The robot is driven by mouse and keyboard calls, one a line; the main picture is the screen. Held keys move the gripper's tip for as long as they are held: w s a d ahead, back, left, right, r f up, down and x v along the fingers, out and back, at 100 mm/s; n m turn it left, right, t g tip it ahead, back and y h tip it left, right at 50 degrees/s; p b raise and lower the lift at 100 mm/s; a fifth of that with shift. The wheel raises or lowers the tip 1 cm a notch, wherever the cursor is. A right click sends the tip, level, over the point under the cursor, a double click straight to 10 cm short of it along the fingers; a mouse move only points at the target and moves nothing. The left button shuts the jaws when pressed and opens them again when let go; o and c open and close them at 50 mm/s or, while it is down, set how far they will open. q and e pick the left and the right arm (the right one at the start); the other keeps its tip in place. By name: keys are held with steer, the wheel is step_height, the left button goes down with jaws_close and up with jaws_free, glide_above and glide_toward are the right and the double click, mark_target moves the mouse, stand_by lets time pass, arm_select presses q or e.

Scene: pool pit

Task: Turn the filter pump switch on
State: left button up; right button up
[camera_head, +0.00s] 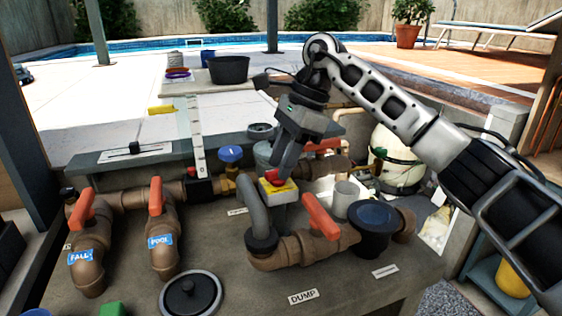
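A small box with a yellow top (284,190) and a red part (272,178) stands among the pipes near the middle. It looks like the pump switch, but I see no readable label on it. My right gripper (283,169) comes down from the upper right, and its fingertips are at the red part, seeming to touch it. The fingers overlap in this view, so the gap between them does not show. Whether the switch is on or off cannot be told. My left gripper is not in view.
Brown pipes with red valve handles, labelled FALL (80,257) and POOL (160,241), stand at the left. A red handle (320,216) and a dark round lid (373,214) are just right of the switch. A grey curved pipe (252,205) is close to its left.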

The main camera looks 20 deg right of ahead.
steer(key=shift+a+f, duration=0.2)
steer(key=shift+f, duration=0.25)
jaws_close()
